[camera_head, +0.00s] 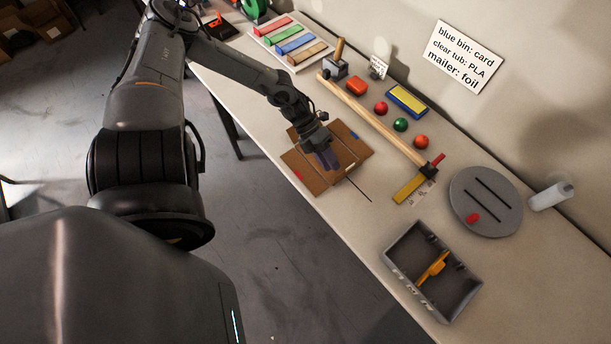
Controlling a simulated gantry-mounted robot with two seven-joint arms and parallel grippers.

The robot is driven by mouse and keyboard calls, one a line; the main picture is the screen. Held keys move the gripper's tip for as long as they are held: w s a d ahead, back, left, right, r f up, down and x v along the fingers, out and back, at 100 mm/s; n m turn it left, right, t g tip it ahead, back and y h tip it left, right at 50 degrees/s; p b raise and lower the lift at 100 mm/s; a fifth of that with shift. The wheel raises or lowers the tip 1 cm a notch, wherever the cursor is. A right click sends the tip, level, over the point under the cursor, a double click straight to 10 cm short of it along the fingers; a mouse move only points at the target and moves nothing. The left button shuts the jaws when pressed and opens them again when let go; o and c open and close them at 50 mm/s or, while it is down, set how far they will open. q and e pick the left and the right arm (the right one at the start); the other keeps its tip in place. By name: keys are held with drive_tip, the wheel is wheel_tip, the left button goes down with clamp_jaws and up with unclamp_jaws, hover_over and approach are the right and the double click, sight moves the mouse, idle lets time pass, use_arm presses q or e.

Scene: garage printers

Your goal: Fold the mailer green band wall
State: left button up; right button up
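The mailer (347,158) is a brown cardboard piece lying on the table, with flaps spread out around its middle. A red mark (298,175) shows on its near left part and a small blue mark (354,135) at its far right edge. I see no green band; my gripper hides part of the cardboard. My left gripper (326,162) points down over the middle of the mailer. Its fingers look dark, and I cannot tell whether they touch the cardboard or are open or shut. My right gripper is not in view.
A thin dark rod (357,188) lies beside the mailer. A long wooden bar (372,120) runs behind it, with coloured balls beyond. A grey open tray (408,243) holding a yellow-orange piece and a round grey plate (487,222) stand to the right. The table's front edge is close.

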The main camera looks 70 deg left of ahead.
use_arm(q)
drive_tip(key=s+d+m+g+y, duration=0.1)
drive_tip(key=s+d+g, duration=0.3)
drive_tip(key=s, duration=0.5)
drive_tip(key=shift+d+f+m+g, duration=0.3)
drive_tip(key=shift+d+f+m, duration=0.05)
drive_tip(key=shift+d+m, duration=0.5)
